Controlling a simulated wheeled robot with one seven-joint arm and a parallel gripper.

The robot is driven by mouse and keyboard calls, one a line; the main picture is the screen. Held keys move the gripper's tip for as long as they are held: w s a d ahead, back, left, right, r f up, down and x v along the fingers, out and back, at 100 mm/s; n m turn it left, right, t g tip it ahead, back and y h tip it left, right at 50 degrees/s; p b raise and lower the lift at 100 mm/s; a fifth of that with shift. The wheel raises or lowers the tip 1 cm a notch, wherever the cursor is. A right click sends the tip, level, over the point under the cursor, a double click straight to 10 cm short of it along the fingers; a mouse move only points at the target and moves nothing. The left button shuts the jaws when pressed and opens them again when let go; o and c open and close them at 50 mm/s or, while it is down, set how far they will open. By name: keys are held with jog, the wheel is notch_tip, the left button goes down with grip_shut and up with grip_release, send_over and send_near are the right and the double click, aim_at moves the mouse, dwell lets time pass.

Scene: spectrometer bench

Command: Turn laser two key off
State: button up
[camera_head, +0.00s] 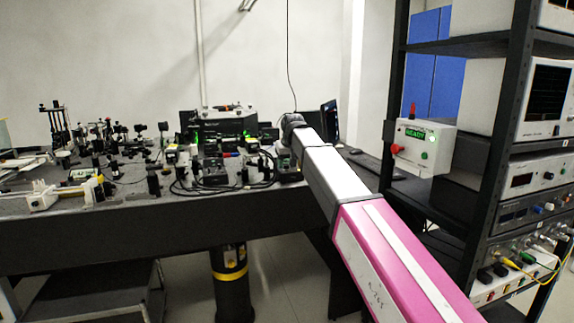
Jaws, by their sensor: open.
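My arm reaches from the lower right up to the optical bench (70,226), and its far end is a dark rounded joint over the bench's right part. My gripper's fingers cannot be made out; they are not seen past that joint. Small dark boxes (213,171) stand on the bench left of the arm's end, with black cables around them. Another dark box (289,171) sits right beside the arm's end, partly covered by it. No key can be made out on any of them, and I cannot tell which belongs to laser two.
Several optical mounts (110,135) crowd the bench's left and middle. A large dark instrument (228,120) stands at the back. At right, a black rack (496,150) holds instruments and a white box (420,150) with a green READY display. A monitor (330,120) stands behind my arm.

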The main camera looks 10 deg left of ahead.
jog(key=shift+w+f, duration=0.1)
jog(key=shift+f, duration=0.1)
grip_shut()
